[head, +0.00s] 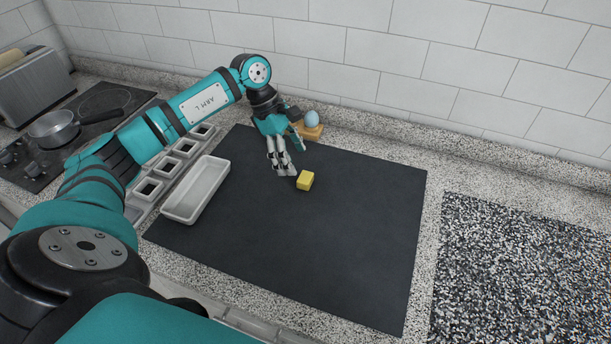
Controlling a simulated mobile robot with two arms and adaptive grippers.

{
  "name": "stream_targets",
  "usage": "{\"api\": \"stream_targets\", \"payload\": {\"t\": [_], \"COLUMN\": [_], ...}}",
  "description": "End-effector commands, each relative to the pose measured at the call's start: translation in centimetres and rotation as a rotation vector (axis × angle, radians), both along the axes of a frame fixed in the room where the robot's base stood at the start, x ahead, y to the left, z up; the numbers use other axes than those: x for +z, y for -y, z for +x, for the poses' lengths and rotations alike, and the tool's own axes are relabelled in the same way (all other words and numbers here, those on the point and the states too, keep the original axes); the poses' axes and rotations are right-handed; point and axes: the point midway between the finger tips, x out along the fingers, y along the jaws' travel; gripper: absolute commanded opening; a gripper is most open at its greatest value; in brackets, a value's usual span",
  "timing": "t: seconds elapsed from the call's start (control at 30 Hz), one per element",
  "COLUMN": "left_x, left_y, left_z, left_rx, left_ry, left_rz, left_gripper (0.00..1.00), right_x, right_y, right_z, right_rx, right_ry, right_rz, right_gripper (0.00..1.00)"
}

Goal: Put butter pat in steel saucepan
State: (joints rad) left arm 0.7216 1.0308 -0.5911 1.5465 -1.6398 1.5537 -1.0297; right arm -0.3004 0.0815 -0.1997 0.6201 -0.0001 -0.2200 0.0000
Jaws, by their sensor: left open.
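The butter pat (305,180), a small yellow block, lies on the dark mat (320,250). My left gripper (288,160) is open and empty just above and behind it, its fingers pointing down. I cannot tell whether a fingertip touches the butter. The steel saucepan (52,130) stands on the black cooktop (95,108) at the far left, its dark handle pointing right. My right gripper is not in view.
A white tray (181,217) lies at the mat's left edge. A row of small square containers (168,168) stands beside it. A pale blue egg-like object (311,119) rests on a wooden stand (312,132) near the wall. The mat's right side is clear.

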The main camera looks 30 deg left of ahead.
Motion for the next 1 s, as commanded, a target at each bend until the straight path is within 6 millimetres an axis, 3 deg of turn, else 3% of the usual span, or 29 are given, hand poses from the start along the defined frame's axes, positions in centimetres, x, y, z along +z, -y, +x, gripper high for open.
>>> {"api": "stream_targets", "payload": {"t": [0.27, 0.4, 0.53, 0.83, 1.0], "left_x": [-1.7, -3.4, -5.2, -5.8, -5.8], "left_y": [1.0, 2.2, 2.7, 2.8, 2.8], "left_z": [0.2, 0.5, 0.7, 0.8, 0.8], "left_rx": [-0.002, -0.002, -0.001, -0.001, -0.001], "left_ry": [-0.002, -0.004, -0.002, 0.001, 0.001], "left_rz": [-0.003, -0.004, -0.002, -0.001, -0.001], "left_gripper": [0.69, 0.69, 0.69, 0.69, 0.48], "right_x": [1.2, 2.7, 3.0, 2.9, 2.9], "right_y": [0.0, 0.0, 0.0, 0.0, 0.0], "right_z": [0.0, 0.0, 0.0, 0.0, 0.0], "right_rx": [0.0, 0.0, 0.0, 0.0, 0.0], "right_ry": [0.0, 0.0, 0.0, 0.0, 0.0], "right_rz": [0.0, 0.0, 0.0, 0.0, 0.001], "right_gripper": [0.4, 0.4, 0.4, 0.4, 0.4]}}
